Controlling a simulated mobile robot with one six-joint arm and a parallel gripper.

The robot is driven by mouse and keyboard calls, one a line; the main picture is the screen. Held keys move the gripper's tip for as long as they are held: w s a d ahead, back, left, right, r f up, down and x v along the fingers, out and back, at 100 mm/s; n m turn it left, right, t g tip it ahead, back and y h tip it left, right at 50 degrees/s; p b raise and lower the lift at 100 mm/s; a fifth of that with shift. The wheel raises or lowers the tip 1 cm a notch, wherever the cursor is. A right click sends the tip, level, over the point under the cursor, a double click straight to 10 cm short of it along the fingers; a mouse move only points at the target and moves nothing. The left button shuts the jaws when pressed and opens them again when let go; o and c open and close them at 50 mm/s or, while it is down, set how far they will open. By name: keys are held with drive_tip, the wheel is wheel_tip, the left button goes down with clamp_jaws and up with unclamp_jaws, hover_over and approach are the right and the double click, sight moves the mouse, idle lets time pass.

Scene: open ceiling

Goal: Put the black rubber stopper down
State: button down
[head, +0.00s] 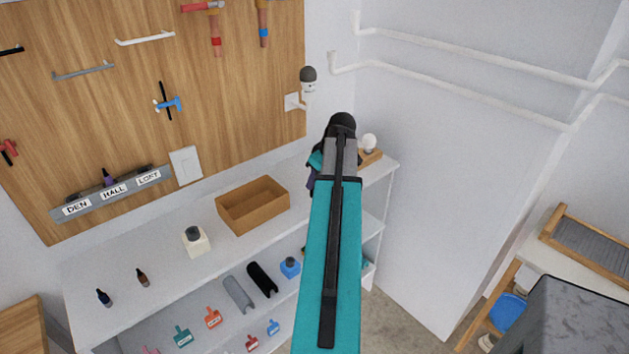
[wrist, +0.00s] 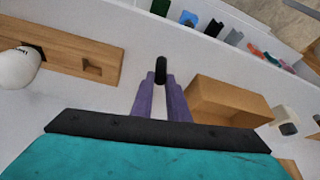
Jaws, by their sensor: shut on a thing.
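The black rubber stopper (wrist: 161,68) is a small dark cylinder between the tips of my gripper's purple fingers in the wrist view. My gripper (wrist: 161,80) is shut on it, above the white shelf top (wrist: 105,105). I cannot tell whether the stopper touches the shelf. In the head view my teal arm hides most of the gripper and the stopper; only a bit of purple finger shows.
An open wooden box (head: 253,205) stands left of my arm, with a black-capped white bottle (head: 195,241) beyond it. A wooden block with a white bulb (head: 369,144) stands at the shelf's right end. Two small dark bottles stand far left. Bare shelf lies between box and block.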

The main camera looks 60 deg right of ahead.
drive_tip(key=shift+f, duration=0.5)
drive_tip(key=shift+f, duration=0.15)
drive_tip(key=c, duration=1.7)
unclamp_jaws()
drive_tip(key=shift+r, duration=0.25)
drive_tip(key=shift+b+v, duration=1.4)
drive_tip(key=shift+v, duration=4.5)
